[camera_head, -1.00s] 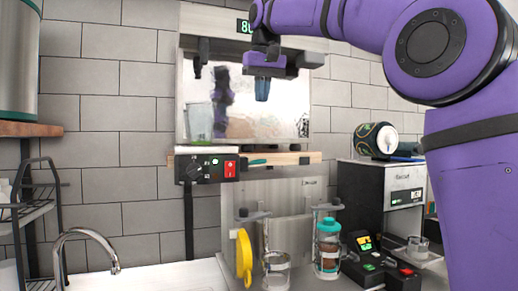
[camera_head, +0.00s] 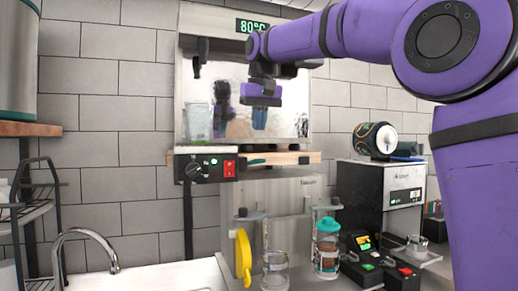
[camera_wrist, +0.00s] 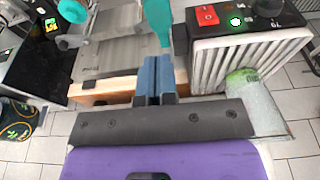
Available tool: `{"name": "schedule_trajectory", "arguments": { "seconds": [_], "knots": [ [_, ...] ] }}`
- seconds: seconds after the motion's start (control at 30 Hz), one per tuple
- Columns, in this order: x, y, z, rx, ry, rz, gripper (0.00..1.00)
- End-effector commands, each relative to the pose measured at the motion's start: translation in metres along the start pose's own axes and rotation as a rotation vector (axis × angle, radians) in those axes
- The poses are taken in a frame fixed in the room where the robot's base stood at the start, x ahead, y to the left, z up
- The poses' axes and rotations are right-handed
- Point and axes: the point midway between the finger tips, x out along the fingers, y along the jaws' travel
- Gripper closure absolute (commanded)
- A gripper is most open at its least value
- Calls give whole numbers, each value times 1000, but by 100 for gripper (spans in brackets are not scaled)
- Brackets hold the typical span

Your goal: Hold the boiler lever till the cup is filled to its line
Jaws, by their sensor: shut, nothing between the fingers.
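The boiler (camera_head: 286,88) is a shiny metal box on the wall, with a display reading about 80°C at its top. A black tap with a lever (camera_head: 200,55) is on its left front. A clear cup with a greenish tint (camera_head: 197,121) stands below that tap; the wrist view shows it with a green print (camera_wrist: 246,84). I cannot tell its fill level or see its line. My gripper (camera_head: 259,119) is shut and empty, fingers pointing down in front of the boiler, to the right of the cup and below the tap. Its blue fingertips (camera_wrist: 155,75) meet in the wrist view.
Below the boiler are a wooden shelf (camera_head: 290,157) and a control box with a red switch (camera_head: 230,168). A teal handle (camera_wrist: 158,20) lies close to my fingertips in the wrist view. A coffee-type machine (camera_head: 385,190), jars and a yellow object (camera_head: 243,256) stand lower down.

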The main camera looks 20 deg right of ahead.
Motion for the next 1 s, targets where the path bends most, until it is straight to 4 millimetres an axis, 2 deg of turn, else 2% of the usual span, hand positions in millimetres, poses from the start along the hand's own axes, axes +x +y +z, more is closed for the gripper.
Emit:
{"name": "schedule_trajectory", "arguments": {
  "seconds": [0.13, 0.4, 0.6, 1.0],
  "knots": [
    [28, 0, 0, 0, -2, 0, 100],
    [58, 0, 13, 0, -1, 0, 100],
    [65, 0, 15, 0, 0, 0, 100],
    [65, 0, 16, 0, 10, 0, 100]
  ]
}}
